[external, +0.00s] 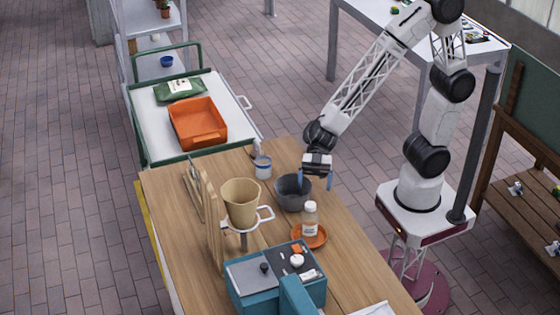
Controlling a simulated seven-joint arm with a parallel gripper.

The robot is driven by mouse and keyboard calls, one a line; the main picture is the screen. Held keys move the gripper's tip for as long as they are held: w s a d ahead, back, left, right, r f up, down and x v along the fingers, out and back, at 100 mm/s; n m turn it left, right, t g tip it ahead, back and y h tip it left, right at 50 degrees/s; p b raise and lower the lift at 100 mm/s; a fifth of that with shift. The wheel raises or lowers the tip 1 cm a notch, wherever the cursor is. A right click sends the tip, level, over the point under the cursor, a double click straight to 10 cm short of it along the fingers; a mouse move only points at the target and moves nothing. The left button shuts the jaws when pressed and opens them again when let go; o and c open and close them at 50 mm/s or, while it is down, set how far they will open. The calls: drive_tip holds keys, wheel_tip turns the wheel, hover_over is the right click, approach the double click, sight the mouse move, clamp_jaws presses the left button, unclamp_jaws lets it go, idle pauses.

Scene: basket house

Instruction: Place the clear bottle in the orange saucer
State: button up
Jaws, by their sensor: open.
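The clear bottle (309,220) has a white cap and a pale label. It stands upright on the orange saucer (321,239), whose rim shows around its base. The saucer sits on the wooden table near its right edge. My gripper (315,182) points down with its blue fingers spread and nothing between them. It is above and behind the bottle, apart from it, close to the dark grey bowl's right side.
The dark grey bowl (290,197) is behind-left of the bottle. A tan cone on a white stand (241,203) is at left. A teal machine (260,290) stands in front. A white-blue cup (262,168) is at the back. An orange tray (198,123) lies on a cart.

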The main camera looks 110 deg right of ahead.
idle(0.5)
drive_tip(key=s+d+r+m+t+h, duration=0.35)
drive_tip(key=d+r+m+h, duration=0.45)
drive_tip(key=d+h, duration=0.45)
drive_tip(key=s+r+m+g, duration=0.1)
drive_tip(key=s+m+g, duration=0.2)
drive_tip(key=s, duration=1.9)
drive_tip(key=g+y, duration=0.1)
drive_tip(key=g, duration=0.4)
drive_tip(key=shift+s+a+m, duration=0.3)
drive_tip(key=shift+a+m, duration=0.1)
